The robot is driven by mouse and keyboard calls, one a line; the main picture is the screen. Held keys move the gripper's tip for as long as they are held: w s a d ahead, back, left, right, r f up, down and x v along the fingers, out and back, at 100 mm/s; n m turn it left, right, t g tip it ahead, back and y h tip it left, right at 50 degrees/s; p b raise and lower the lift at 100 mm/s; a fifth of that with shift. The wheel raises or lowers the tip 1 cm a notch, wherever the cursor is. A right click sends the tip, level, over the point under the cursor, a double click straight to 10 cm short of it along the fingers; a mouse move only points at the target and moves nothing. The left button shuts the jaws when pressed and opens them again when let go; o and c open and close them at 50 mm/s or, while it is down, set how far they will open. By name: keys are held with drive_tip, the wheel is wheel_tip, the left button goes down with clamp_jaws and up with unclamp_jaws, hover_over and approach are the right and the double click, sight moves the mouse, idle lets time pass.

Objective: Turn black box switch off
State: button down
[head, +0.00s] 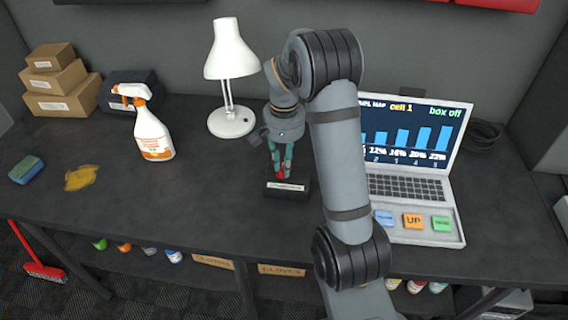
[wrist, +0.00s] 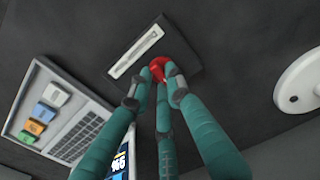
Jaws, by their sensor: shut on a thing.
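The black box (head: 286,190) sits on the dark table below my gripper, with a white label strip on its front. Its red switch (wrist: 158,67) shows in the wrist view between my fingertips; in the head view only a bit of red shows. My gripper (head: 281,172) points down with its teal fingers closed around the red switch. In the wrist view the fingertips (wrist: 162,82) touch the switch, and part of it is hidden behind them. The laptop (head: 415,150) to the right shows "box off" at the top right of its screen.
A white lamp (head: 231,75) stands behind and left of the box. A spray bottle (head: 153,130), a yellow cloth (head: 81,178), a sponge (head: 26,170) and cardboard boxes (head: 62,80) are at the left. Table between the bottle and the box is clear.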

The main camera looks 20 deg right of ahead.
drive_tip(key=shift+w, duration=0.1)
drive_tip(key=c, duration=1.6)
unclamp_jaws()
drive_tip(key=shift+c, duration=0.2)
drive_tip(key=shift+r, duration=0.15)
wheel_tip(320, 180, up, 12)
drive_tip(key=shift+f, duration=0.2)
wheel_tip(320, 180, down, 12)
